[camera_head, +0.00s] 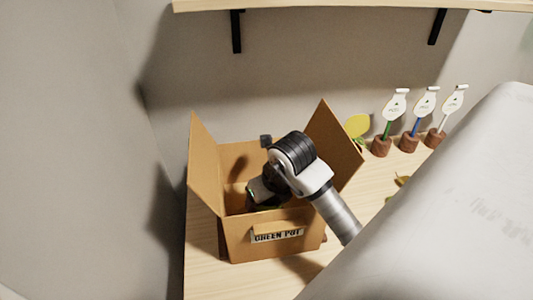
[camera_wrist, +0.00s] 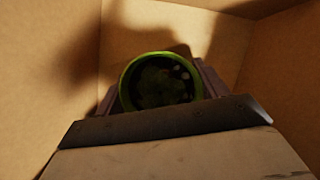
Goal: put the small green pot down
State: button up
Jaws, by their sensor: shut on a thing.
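A cardboard box (camera_head: 240,240) with raised flaps and a label reading "GREEN POT" stands on the wooden surface. My gripper (camera_head: 256,196) reaches down into it from above. In the wrist view, the small green pot (camera_wrist: 124,92) sits between the fingers of my gripper (camera_wrist: 160,93), its round rim and dark contents facing the camera. The gripper is shut on the pot. The box's inner walls (camera_wrist: 55,60) surround them. Whether the pot touches the box floor cannot be told. In the head view the pot is mostly hidden by the gripper and the front wall.
Several plant markers stand in brown holders, such as the green-stemmed one (camera_head: 382,146), at the back right. A yellow round thing (camera_head: 358,125) shows behind the right flap. A shelf (camera_head: 350,5) runs above. The wooden surface (camera_head: 205,270) is clear in front of the box.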

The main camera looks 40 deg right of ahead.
jog(key=shift+f+b, duration=0.55)
jog(key=shift+b, duration=0.35)
jog(key=o, duration=1.1)
jog(key=shift+r, duration=0.1)
jog(key=shift+r+p, duration=0.65)
jog(key=shift+p, duration=0.5)
jog(key=shift+s+r, duration=0.15)
jog(key=shift+r, duration=0.2)
jog(key=b+v, duration=0.1)
jog(key=v, duration=1)
jog(key=shift+s, duration=0.1)
